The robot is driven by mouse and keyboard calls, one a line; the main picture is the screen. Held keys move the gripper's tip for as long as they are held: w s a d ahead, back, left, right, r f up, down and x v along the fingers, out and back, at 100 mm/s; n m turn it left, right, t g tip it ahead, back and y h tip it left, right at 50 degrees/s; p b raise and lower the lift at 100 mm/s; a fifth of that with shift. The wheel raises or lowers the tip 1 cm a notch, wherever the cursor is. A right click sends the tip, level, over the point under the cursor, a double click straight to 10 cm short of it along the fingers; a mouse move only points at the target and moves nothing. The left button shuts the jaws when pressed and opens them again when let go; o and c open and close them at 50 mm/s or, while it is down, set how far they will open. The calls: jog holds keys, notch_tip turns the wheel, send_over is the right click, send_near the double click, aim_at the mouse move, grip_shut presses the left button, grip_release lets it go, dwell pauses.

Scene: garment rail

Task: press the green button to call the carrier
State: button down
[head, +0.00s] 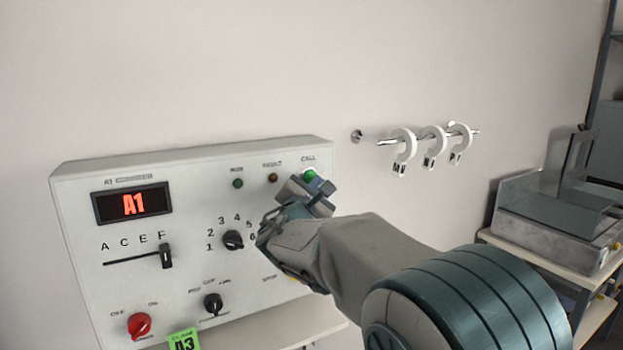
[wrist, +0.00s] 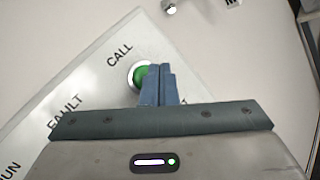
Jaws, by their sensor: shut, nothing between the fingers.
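The green button (head: 309,175) sits under the word CALL at the top right of the white control panel (head: 75,200). In the wrist view the green button (wrist: 142,75) has a pale ring and is partly covered by my fingers. My gripper (head: 308,190) is shut and empty, with its fingertips just in front of and below the button in the head view. In the wrist view my gripper's fingertips (wrist: 160,68) overlap the button's right edge. I cannot tell whether they touch it.
The panel has a red A1 display (head: 133,204), a slider (head: 166,256), a black numbered knob (head: 233,240), a lower black knob (head: 213,304) and a red knob (head: 139,325). A wall rail (head: 388,142) with white hooks is right of the panel. A grey machine (head: 550,225) stands far right.

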jog(key=shift+w, duration=0.1)
dwell(0.7)
jog(key=shift+w+a, duration=0.25)
jog(key=shift+w, duration=0.05)
